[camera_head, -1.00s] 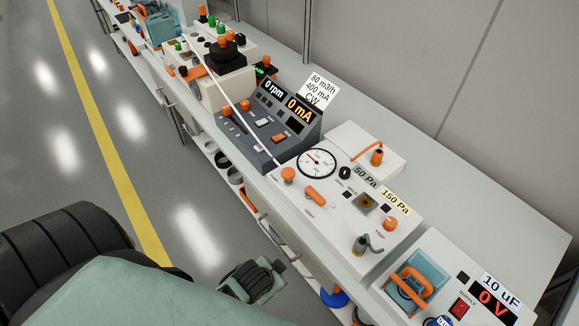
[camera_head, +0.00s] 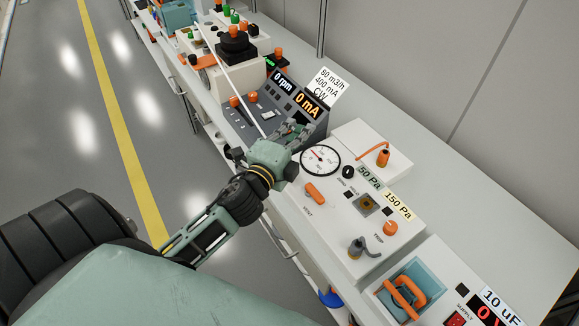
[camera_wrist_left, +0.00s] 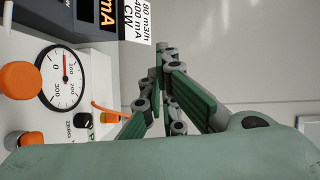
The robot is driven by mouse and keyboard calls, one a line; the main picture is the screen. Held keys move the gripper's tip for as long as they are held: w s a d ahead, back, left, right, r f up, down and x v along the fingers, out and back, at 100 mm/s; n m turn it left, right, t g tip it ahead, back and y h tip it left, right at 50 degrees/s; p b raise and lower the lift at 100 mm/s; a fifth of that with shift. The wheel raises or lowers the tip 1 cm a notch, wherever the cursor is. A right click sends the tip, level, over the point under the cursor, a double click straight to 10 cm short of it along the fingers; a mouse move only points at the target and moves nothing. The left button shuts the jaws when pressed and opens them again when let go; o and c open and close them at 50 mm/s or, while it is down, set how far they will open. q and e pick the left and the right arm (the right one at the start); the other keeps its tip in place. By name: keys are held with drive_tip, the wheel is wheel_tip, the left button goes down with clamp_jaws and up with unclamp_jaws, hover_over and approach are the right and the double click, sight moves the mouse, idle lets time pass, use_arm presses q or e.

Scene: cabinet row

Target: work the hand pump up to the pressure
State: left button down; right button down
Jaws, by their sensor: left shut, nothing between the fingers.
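The white gauge panel (camera_head: 338,225) stands on the bench, with a round dial (camera_head: 320,160) that also shows in the left wrist view (camera_wrist_left: 72,90). Its red needle is too small to read exactly. An orange knob (camera_wrist_left: 18,80), probably the pump handle, is large at the left edge of the left wrist view; in the head view my left arm hides it. My left gripper (camera_head: 296,130) is shut and empty, above the panel's back left corner by the grey console. Its fingers (camera_wrist_left: 163,60) point past the dial, clear of the knob. My right gripper is not in view.
An orange vent lever (camera_head: 315,193), a 50 Pa card (camera_head: 369,176), a 150 Pa card (camera_head: 398,206) and an orange knob (camera_head: 390,228) are on the panel. The grey console (camera_head: 255,115) stands behind left. A 10 uF unit (camera_head: 440,290) is in front right.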

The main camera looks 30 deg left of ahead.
use_arm(q)
drive_tip(key=d+r+m+g+h, duration=0.1)
drive_tip(key=d+r+m+h, duration=0.5)
drive_tip(key=m, duration=0.7)
drive_tip(key=d+r+m+g+h, duration=0.2)
drive_tip(key=d+r+m+h, duration=0.2)
drive_tip(key=m+h, duration=0.6)
drive_tip(key=s+a+f+m+g+y, duration=0.2)
drive_tip(key=a+f+m+g+y, duration=0.5)
drive_tip(key=m, duration=0.8)
drive_tip(key=a+f+g, duration=0.1)
drive_tip(key=a+f, duration=0.1)
drive_tip(key=a, duration=0.1)
drive_tip(key=shift+s+f+y, duration=0.15)
drive_tip(key=shift+f+y, duration=0.15)
drive_tip(key=shift+f, duration=0.05)
drive_tip(key=shift+f, duration=0.1)
